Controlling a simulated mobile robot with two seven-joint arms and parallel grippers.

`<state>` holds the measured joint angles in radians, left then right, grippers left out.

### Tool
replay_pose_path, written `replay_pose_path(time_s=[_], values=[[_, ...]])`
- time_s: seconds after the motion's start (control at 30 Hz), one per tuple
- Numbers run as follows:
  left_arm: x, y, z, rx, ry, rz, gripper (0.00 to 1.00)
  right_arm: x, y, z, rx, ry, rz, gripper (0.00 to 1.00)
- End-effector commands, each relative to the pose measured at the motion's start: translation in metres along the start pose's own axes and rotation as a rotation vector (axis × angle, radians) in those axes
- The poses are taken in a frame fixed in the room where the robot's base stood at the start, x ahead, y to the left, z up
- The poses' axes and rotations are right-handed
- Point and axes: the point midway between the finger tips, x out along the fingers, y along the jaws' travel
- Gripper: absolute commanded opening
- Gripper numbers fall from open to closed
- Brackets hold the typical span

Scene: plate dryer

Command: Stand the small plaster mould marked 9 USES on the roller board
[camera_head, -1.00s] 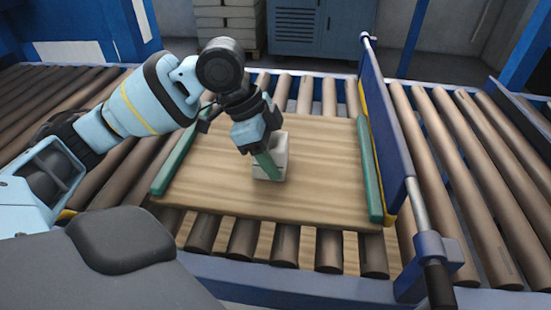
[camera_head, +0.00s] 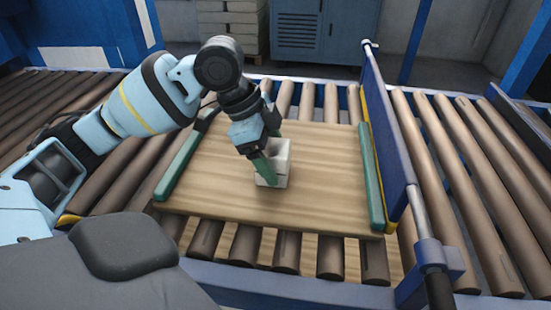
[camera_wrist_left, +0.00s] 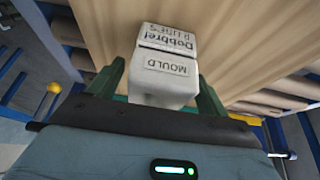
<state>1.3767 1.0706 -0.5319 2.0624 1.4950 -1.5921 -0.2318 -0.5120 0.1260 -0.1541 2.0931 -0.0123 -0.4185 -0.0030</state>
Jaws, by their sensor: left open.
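The small white plaster mould (camera_head: 282,160) stands on the wooden roller board (camera_head: 220,195), near its middle. In the left wrist view the mould (camera_wrist_left: 165,75) shows a "MOULD" label and upside-down lettering that looks like "USES"; the number is unclear. My left gripper (camera_head: 265,170) is open at the mould, one green finger in front of its near left side. In the left wrist view the two green fingers of my left gripper (camera_wrist_left: 157,88) are on either side of the mould; whether they touch it I cannot tell. My right gripper is out of view.
Green strips (camera_head: 372,180) edge the board on both sides. A blue upright panel (camera_head: 387,135) stands along its right side, with more rollers (camera_head: 455,170) beyond. Stacked pale blocks (camera_head: 228,20) and a blue cabinet (camera_head: 297,28) stand behind.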

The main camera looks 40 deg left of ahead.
Motion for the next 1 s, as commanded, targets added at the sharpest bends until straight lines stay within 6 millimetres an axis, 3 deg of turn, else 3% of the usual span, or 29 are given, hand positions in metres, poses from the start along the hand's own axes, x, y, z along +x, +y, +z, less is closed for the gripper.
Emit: replay_pose_path(time_s=[0.2, 0.5, 0.7, 1.0], values=[[-0.049, -0.001, -0.002, 0.000, 0.002, -0.005, 0.78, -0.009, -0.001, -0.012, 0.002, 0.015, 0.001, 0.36], [-0.095, 0.000, -0.001, 0.000, 0.001, -0.003, 0.78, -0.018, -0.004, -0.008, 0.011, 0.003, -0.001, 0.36], [-0.105, 0.000, -0.001, 0.001, 0.000, 0.000, 0.78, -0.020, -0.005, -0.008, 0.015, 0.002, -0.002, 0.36], [-0.105, 0.000, -0.001, 0.000, 0.000, 0.000, 0.78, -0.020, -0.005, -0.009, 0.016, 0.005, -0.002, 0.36]])
